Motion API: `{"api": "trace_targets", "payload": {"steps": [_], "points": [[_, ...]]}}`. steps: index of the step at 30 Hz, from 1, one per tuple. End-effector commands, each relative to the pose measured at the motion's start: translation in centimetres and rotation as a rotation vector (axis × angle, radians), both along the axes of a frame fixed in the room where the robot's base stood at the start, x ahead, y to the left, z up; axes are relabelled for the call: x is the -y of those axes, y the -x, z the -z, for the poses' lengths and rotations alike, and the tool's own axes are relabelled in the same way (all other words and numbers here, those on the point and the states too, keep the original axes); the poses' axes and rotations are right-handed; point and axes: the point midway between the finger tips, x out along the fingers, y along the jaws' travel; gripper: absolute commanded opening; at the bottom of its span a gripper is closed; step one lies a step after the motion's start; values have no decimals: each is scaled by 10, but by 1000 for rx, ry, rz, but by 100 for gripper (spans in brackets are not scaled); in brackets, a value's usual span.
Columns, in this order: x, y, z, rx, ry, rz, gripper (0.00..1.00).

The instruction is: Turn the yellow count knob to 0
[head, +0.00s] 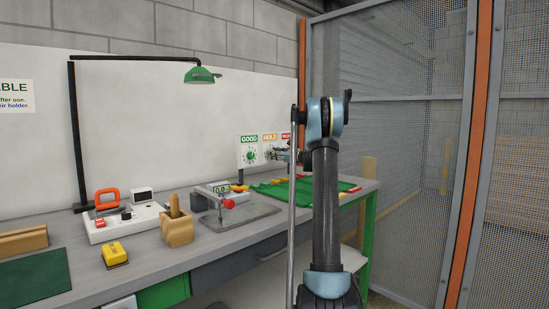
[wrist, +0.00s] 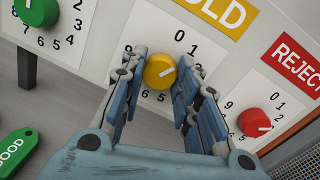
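The yellow count knob (wrist: 160,71) sits on a white dial panel under the yellow HOLD sign in the wrist view. Its white pointer mark points to the right and slightly up, clockwise of the 0, which is printed up and right of the knob. My gripper (wrist: 163,66) has its two blue fingers on either side of the knob, tips close to its edges. I cannot tell whether they touch it. The right finger covers some numbers. In the head view the gripper (head: 277,153) is small at the panel, and the yellow knob is not clear.
A green knob (wrist: 38,10) is at upper left and a red knob (wrist: 254,122) at right, under REJECT. A green GOOD tag (wrist: 14,150) lies at lower left. In the head view the bench holds a wooden block (head: 177,228) and a green mat (head: 268,189).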

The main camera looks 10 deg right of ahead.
Motion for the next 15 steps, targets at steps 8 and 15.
{"api": "trace_targets", "payload": {"steps": [8, 15], "points": [[0, 0, 0, 10, 14, 1, 5], [0, 0, -1, 72, 100, 1, 5]]}}
